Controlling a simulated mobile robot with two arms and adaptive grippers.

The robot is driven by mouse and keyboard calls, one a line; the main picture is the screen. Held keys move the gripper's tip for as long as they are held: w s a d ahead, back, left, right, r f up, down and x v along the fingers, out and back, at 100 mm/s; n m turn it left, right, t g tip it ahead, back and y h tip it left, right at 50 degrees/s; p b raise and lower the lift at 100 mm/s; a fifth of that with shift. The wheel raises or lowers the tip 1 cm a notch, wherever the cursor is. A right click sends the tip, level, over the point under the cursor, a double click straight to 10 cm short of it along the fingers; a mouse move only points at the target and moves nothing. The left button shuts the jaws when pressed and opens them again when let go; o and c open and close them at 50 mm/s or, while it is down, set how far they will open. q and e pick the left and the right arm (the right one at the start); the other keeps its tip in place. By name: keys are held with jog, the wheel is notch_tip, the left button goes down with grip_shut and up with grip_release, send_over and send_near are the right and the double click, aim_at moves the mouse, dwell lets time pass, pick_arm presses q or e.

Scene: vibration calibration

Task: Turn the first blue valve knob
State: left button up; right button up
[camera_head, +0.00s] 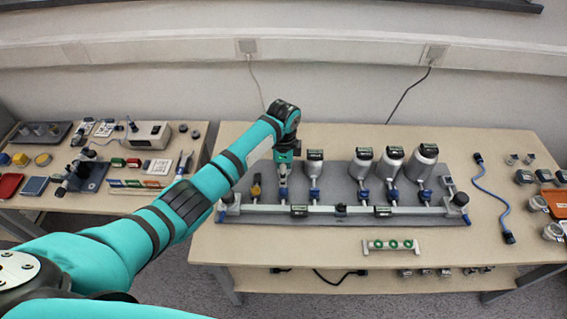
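A manifold rail (345,210) runs across a dark grey mat on the middle table. Several valves with blue knobs stand along it, with one blue knob (315,194) below the first clearly visible canister. Another blue knob (364,194) is further right. A blue part (283,194) shows just below my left gripper. My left arm reaches in from the left, and my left gripper (284,175) points down at the rail's left part, between a yellow part and the first canister. Its fingers are small and partly hidden, so contact and opening are unclear. My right gripper is out of view.
Silver canisters (393,161) stand behind the rail. A holder with green rings (391,246) lies in front of the mat. A blue cable (493,198) and an orange box (556,202) are to the right. The left table (100,203) is crowded with tools.

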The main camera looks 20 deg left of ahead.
pick_arm(q)
jog(key=shift+r, duration=2.15)
